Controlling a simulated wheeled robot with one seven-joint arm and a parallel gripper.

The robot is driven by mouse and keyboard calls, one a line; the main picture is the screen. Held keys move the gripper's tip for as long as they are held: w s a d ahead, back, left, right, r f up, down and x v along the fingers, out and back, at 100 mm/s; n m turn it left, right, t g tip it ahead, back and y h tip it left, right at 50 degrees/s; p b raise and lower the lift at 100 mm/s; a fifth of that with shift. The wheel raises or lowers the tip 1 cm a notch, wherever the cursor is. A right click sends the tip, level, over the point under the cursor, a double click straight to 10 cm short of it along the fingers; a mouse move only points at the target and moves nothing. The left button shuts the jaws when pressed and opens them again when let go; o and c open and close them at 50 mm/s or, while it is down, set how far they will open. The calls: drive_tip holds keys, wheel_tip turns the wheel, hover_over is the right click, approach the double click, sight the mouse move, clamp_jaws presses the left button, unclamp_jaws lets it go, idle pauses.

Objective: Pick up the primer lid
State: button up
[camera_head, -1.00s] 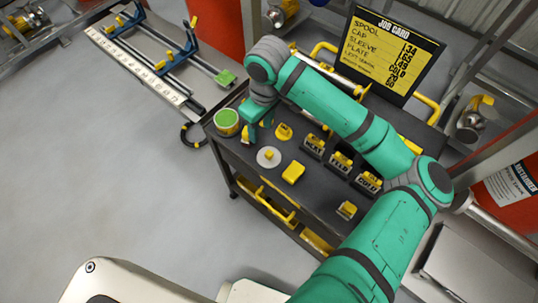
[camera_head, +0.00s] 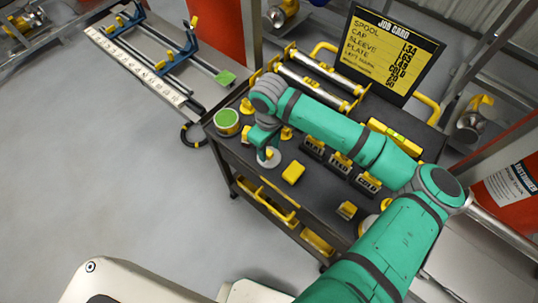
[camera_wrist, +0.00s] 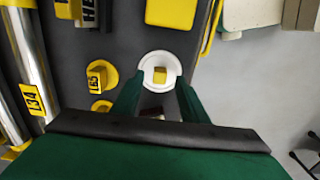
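The primer lid (camera_head: 274,163) looks like a pale round disc with a yellow square knob. It lies on the dark cart top near its front edge. In the wrist view the lid (camera_wrist: 160,56) sits just ahead of and between the fingertips. My gripper (camera_head: 267,152) is over the lid in the head view and hides part of it. In the wrist view my gripper (camera_wrist: 161,88) has its two green fingers apart, with nothing held between them. I cannot tell how high the fingertips are above the knob.
An open tin with green inside (camera_head: 227,119) stands at the cart's left corner. A yellow block (camera_head: 293,173) lies close right of the lid. Labelled black holders with yellow tops (camera_head: 340,164) stand behind it. A job card board (camera_head: 393,50) stands at the back.

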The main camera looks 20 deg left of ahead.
drive_tip(key=shift+f, duration=0.75)
drive_tip(key=shift+c, duration=0.6)
clamp_jaws()
drive_tip(key=shift+r, duration=0.1)
